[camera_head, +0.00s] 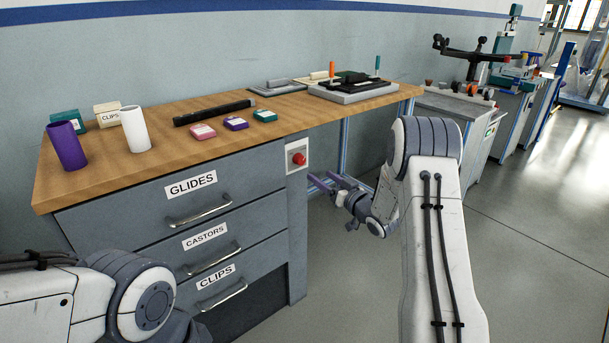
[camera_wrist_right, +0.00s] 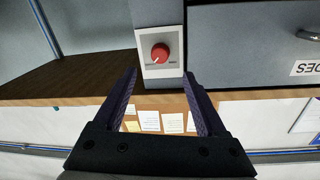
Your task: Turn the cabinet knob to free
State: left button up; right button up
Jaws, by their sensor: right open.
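The red cabinet knob (camera_head: 298,158) sits on a white plate (camera_head: 297,149) at the right end of the grey drawer cabinet (camera_head: 270,180), just below the worktop. In the right wrist view the knob (camera_wrist_right: 160,52) has a pale pointer mark toward its lower left; the small print on its plate is unreadable. My right gripper (camera_head: 318,182) is open and empty, its purple fingers apart and just short of the plate, not touching the knob. In the wrist view the gripper (camera_wrist_right: 159,76) has the knob just beyond and between its fingertips. My left gripper is out of view.
Drawers labelled GLIDES (camera_head: 191,184), CASTORS and CLIPS are closed. The wooden worktop (camera_head: 165,165) holds a purple cup (camera_head: 67,146), a white cup (camera_head: 135,130), small coloured boxes, a black bar and a grey fixture. Free floor lies right of the cabinet.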

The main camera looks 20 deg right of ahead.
aim_at(302, 162)
jog(key=b+x, duration=0.1)
jog(key=x, duration=0.9)
jog(key=shift+r, duration=0.1)
grip_shut()
